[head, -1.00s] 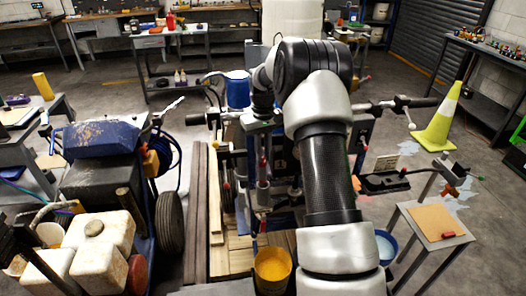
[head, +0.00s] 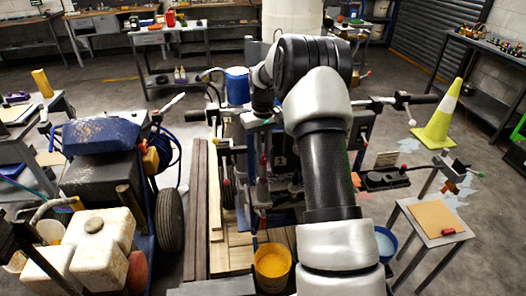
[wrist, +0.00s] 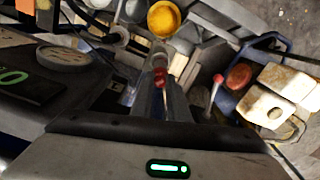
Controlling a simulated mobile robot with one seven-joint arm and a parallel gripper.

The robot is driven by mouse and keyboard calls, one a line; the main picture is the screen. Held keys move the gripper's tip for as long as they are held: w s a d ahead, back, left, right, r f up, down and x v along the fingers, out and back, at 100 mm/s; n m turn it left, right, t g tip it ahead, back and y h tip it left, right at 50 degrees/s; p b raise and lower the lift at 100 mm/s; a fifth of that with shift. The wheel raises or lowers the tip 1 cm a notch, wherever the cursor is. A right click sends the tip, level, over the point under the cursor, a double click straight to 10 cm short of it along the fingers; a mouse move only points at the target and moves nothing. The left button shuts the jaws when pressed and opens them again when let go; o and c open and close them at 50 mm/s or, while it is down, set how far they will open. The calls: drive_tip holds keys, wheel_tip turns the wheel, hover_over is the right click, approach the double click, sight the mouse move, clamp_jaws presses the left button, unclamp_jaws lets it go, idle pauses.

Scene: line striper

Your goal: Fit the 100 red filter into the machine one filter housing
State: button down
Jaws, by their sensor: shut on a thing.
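In the wrist view, a small red piece with a pale stem, which looks like the red filter (wrist: 160,76), is between the grey fingers of my gripper (wrist: 164,100). The gripper is shut on it; its lower part is hard to make out. In the head view my arm reaches forward over the blue-framed line striper (head: 281,163), and my gripper (head: 262,170) points down beside it. A small red spot shows there, too small to identify. I cannot pick out the filter housing with certainty.
A second striper (head: 100,137) with white jugs (head: 97,228) stands at the left. A yellow paint bucket (head: 272,264) is low in front. A small table (head: 432,217) and a yellow-green cone (head: 440,122) are at the right. Red-knobbed levers, including one (wrist: 218,78), stand near my gripper.

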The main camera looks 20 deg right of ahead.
sight(263, 173)
drive_tip(key=shift+f+b, duration=2.9)
drive_tip(key=shift+f, duration=2.15)
idle(1.5)
drive_tip(key=c, duration=1.3)
unclamp_jaws()
drive_tip(key=shift+r, duration=0.1)
drive_tip(key=shift+r+p, duration=2.1)
drive_tip(key=shift+r, duration=1.35)
